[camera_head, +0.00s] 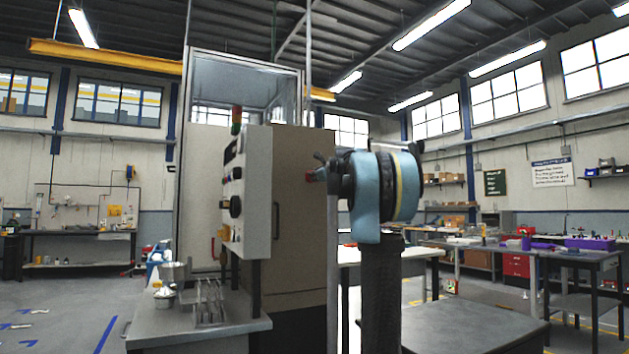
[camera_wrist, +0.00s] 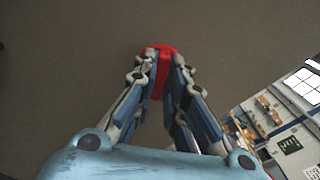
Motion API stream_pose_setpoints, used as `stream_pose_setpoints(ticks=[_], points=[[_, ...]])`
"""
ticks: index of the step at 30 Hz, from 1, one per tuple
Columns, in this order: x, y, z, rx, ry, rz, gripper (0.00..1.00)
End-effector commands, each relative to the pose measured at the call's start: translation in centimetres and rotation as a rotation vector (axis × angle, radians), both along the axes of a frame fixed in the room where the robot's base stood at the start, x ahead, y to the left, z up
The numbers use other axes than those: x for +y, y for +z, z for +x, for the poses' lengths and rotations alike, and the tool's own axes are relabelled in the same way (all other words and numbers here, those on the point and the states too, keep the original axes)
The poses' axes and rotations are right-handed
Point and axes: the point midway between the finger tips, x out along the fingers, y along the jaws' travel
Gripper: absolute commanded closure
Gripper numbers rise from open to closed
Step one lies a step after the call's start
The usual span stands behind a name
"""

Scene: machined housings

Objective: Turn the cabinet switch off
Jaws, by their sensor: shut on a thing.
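The cabinet (camera_head: 297,225) stands left of the middle in the head view, with a tan side panel and a pale control box (camera_head: 258,185) on its left. My gripper (camera_head: 318,172) is in front of the tan panel. In the wrist view, both fingers of my gripper (camera_wrist: 161,58) close around the red switch (camera_wrist: 163,70) against the cabinet's plain brown panel (camera_wrist: 60,70). The fingers hide the sides of the switch, and its angle is hard to tell.
A grey bench (camera_head: 190,322) with metal tools stands at the lower left. Tables with parts, including a dark one (camera_head: 570,256), stand at the right. The floor at the far left is open.

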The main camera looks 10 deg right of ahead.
Motion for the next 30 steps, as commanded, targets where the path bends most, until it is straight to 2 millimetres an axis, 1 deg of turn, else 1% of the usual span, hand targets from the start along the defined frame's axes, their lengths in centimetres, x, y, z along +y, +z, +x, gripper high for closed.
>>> stream_pose_setpoints(ticks=[21,30], points=[[0.41,-0.41,-0.14,-0.208,0.005,-0.639,1.0],[0.49,-0.55,-0.15,-0.274,0.006,-0.843,1.0]])
